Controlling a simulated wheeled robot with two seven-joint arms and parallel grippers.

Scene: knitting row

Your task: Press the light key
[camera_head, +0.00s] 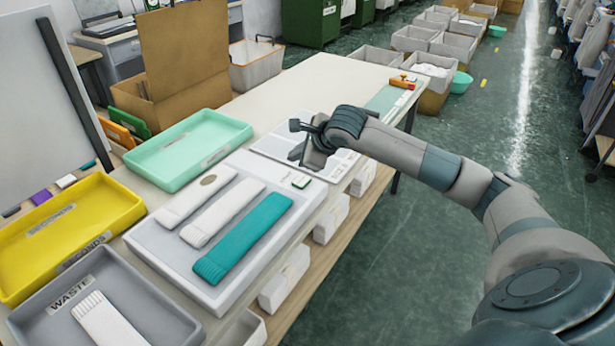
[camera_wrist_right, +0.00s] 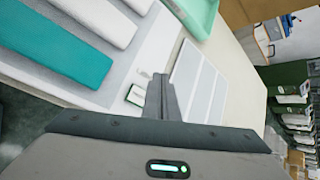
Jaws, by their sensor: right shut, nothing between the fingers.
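A small white key with a green edge (camera_head: 301,181) lies at the far right corner of the pale panel (camera_head: 223,283). I take it to be the light key. It also shows in the right wrist view (camera_wrist_right: 135,94), just left of my fingers. My right gripper (camera_head: 297,153) is shut and empty, above the table beyond the key and apart from it. In the right wrist view its closed fingers (camera_wrist_right: 161,96) point toward the panel's edge. Two white knitted pieces (camera_head: 222,213) and a teal one (camera_head: 243,238) lie on the panel. My left gripper is not in view.
A mint tray (camera_head: 188,150), a yellow tray (camera_head: 118,240) and a grey waste tray (camera_head: 165,330) stand around the panel. A white sheet (camera_head: 270,146) lies under my right gripper. Cardboard boxes (camera_head: 186,50) stand behind. The table's far end is mostly clear.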

